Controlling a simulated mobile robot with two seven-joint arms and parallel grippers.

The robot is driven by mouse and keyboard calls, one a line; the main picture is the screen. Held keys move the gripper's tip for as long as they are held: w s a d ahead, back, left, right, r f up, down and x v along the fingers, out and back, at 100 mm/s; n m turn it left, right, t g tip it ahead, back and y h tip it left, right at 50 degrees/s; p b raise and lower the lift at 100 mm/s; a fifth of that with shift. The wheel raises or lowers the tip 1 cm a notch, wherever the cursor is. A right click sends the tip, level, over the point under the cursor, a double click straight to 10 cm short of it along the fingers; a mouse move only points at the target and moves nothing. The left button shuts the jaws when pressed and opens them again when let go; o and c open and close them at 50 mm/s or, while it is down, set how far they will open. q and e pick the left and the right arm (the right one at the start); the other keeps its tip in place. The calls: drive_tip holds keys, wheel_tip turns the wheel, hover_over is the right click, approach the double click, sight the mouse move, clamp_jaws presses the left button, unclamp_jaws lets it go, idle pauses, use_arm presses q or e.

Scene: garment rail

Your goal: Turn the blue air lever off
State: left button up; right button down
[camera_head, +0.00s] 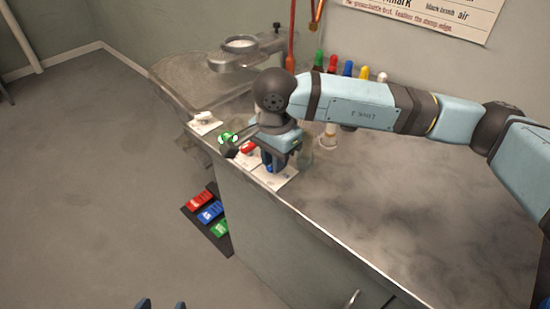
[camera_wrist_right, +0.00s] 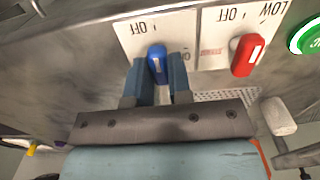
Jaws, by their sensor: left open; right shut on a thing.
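The blue lever (camera_head: 269,169) sits on a white label plate (camera_head: 283,180) at the front edge of the bench. It shows more clearly in the right wrist view (camera_wrist_right: 157,62), in front of its plate marked OFF. My right gripper (camera_head: 272,162) is over the lever and shut on it, one finger on each side; the fingers also show in the right wrist view (camera_wrist_right: 163,73). In the head view the gripper hides most of the lever. My left gripper (camera_head: 162,304) is open and empty at the bottom edge of the head view, with only its fingertips showing.
Red, blue and green pedals (camera_head: 211,213) lie on the floor. Colored bottles stand along the wall. The bench (camera_head: 400,225) is clear at right.

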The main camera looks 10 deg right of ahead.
use_arm(q)
drive_tip(key=shift+f, duration=0.1)
use_arm(e)
drive_tip(key=c, duration=1)
unclamp_jaws()
drive_tip(key=shift+c, duration=0.2)
use_arm(q)
drive_tip(key=shift+a+p, duration=0.2)
drive_tip(key=shift+p, duration=0.6)
use_arm(e)
wheel_tip(320, 180, up, 14)
use_arm(q)
drive_tip(key=shift+r, duration=0.2)
